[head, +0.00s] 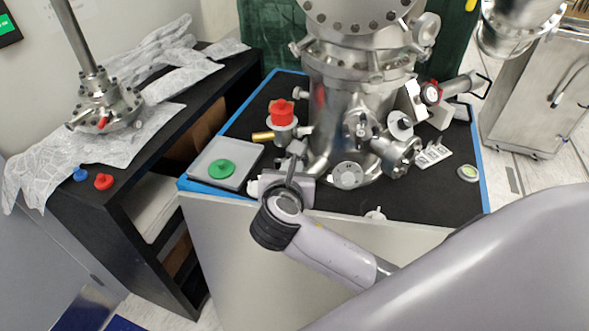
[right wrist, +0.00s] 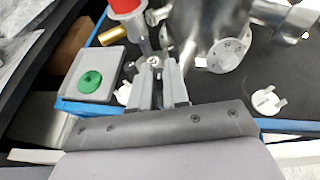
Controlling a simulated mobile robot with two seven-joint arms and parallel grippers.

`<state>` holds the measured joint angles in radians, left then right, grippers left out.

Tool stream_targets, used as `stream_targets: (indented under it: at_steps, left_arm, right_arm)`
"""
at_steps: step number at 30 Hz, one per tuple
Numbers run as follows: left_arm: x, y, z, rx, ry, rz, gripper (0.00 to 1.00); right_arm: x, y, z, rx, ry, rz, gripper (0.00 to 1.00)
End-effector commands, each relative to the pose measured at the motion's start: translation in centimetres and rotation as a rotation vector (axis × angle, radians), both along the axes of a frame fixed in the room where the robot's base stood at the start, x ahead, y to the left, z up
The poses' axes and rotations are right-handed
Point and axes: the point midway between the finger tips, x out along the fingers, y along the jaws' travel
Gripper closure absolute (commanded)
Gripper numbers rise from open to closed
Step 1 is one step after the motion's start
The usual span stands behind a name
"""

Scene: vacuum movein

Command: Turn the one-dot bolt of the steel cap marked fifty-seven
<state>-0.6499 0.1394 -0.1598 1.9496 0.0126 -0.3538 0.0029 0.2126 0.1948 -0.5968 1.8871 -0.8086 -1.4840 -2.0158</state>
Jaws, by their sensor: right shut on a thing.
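Steel round caps with bolts sit on the big steel vessel. One low front cap (head: 349,175) faces me, and it also shows in the right wrist view (right wrist: 228,54). Its number and any dots are too small to read, so I cannot tell which cap is fifty-seven. My right gripper (head: 296,160) is left of this cap, apart from it, below the red-topped fitting. In the right wrist view my right gripper (right wrist: 157,72) is closed around a small silver piece (right wrist: 154,61), mostly hidden between its fingers. My left gripper is not in view.
A grey tray (head: 201,176) with a green disc (head: 221,169) lies left of my gripper. The red-topped fitting (head: 282,112) stands close behind it. White plastic parts (head: 433,154) lie right of the vessel (head: 340,110).

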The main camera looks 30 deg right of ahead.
Motion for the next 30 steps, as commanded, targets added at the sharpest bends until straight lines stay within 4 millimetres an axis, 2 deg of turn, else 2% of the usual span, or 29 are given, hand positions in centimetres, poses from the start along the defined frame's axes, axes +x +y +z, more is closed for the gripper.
stream_targets:
  at_steps: [12, 30]
  left_arm:
    - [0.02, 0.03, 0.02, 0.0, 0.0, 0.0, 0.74]
    - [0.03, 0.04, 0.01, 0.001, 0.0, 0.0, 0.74]
  right_arm:
    - [0.29, 0.26, 0.07, 0.0, -0.001, -0.228, 1.0]
    - [0.32, 0.23, 0.04, 0.0, -0.001, -0.27, 1.0]
